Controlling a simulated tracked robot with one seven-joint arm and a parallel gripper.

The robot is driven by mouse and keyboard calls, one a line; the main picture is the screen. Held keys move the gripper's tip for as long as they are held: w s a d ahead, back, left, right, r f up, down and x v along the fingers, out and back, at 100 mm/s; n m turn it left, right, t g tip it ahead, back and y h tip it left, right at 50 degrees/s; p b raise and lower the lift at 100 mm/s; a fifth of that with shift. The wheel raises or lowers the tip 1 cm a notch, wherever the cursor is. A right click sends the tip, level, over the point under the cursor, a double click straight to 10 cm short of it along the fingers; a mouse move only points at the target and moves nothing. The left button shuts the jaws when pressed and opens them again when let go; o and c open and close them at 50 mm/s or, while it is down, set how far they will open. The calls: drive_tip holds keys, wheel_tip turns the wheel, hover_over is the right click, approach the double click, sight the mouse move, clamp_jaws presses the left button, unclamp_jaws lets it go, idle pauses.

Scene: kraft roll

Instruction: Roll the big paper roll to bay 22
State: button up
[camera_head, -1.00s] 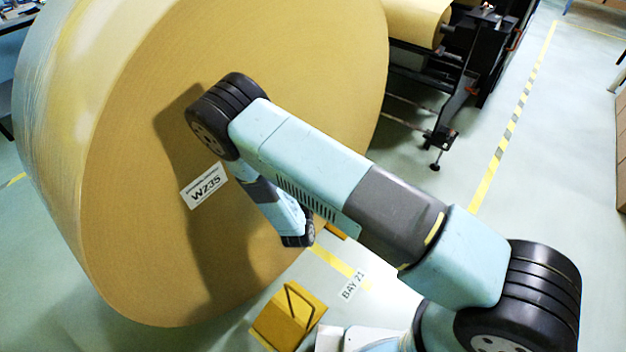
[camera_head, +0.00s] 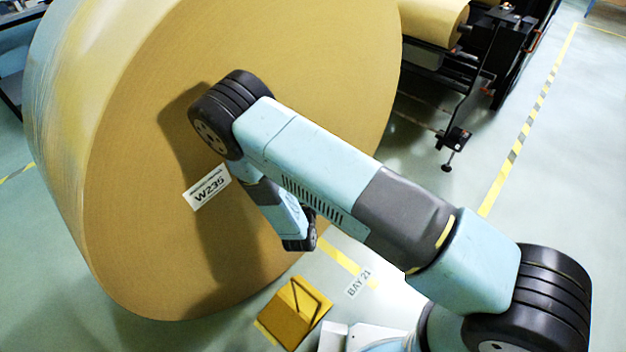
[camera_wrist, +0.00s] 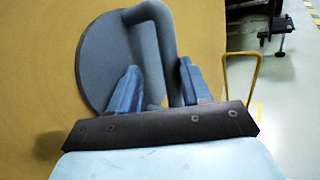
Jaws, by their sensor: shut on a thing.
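The big kraft paper roll (camera_head: 130,220) stands on its curved side at the left of the head view, its flat end towards me. A label reading W235 (camera_head: 207,187) is on that end. In the wrist view the brown roll end (camera_wrist: 40,70) fills the left and middle. A dark grey round plate with a bent bar handle (camera_wrist: 108,62) sits against it. My gripper (camera_wrist: 160,84) is shut on the bar, one blue-grey finger on each side. In the head view the gripper is hidden behind my arm. A floor sign reads BAY 21 (camera_head: 359,283); no bay 22 sign is visible.
A yellow wedge-like block with a handle (camera_head: 292,312) is on the floor by the roll's lower right. A black machine with a smaller roll (camera_head: 434,20) stands behind at right. A yellow-striped floor line (camera_head: 520,135) runs along the open aisle.

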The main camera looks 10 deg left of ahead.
drive_tip(key=s, duration=1.4)
drive_tip(key=shift+d, duration=0.2)
idle(1.0)
idle(0.5)
drive_tip(key=s, duration=1.4)
drive_tip(key=shift+d, duration=0.25)
drive_tip(key=shift+w, duration=0.1)
drive_tip(key=w, duration=3.2)
drive_tip(key=shift+f, duration=0.15)
drive_tip(key=shift+w, duration=0.1)
clamp_jaws()
